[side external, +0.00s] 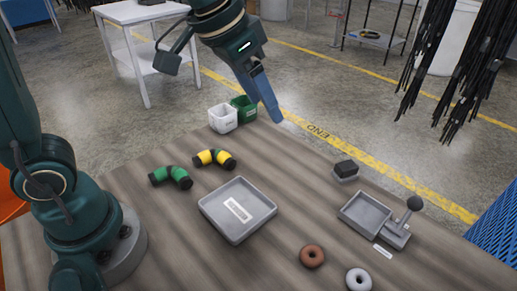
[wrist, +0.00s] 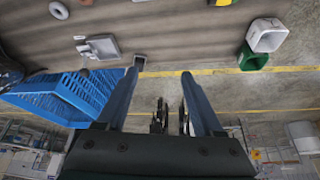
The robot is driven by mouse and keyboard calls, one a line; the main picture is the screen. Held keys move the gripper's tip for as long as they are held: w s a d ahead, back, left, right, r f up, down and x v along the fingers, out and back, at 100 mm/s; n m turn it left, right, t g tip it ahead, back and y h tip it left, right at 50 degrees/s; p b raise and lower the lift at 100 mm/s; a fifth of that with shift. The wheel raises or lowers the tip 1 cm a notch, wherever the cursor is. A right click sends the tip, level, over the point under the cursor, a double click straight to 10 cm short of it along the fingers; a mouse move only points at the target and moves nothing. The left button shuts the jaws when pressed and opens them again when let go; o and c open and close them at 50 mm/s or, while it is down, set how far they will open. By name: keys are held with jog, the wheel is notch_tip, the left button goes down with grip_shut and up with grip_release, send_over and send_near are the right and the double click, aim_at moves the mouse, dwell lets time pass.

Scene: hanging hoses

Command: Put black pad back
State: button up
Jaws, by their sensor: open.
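The black pad (side external: 346,167) sits on a small light grey base near the far edge of the table, in the side external view. A grey holder (side external: 365,213) with an open shallow tray and a black ball-topped lever stands just in front of it; it also shows in the wrist view (wrist: 103,46). My gripper (side external: 274,116) is open and empty, raised above the table's far edge, to the left of the pad. In the wrist view my gripper (wrist: 161,71) has its fingers wide apart, with the small block near the left fingertip in the picture, partly hidden.
A grey tray (side external: 210,207) lies mid-table. Green (side external: 170,177) and yellow (side external: 214,158) hose elbows lie behind it. White (side external: 223,119) and green (side external: 245,108) bins stand at the far left edge. Brown (side external: 312,256) and white (side external: 358,280) rings lie in front. Black hoses (side external: 465,75) hang at right.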

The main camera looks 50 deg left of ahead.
jog(key=s+a+f+n, duration=0.1)
jog(key=s+a, duration=0.1)
jog(key=s, duration=0.5)
jog(key=s+a+f+n+y, duration=0.1)
jog(key=s+a+f, duration=0.1)
jog(key=s, duration=0.4)
jog(key=shift+s+a+f+t, duration=0.25)
jog(key=shift+s+f+t, duration=0.05)
jog(key=shift+s, duration=0.05)
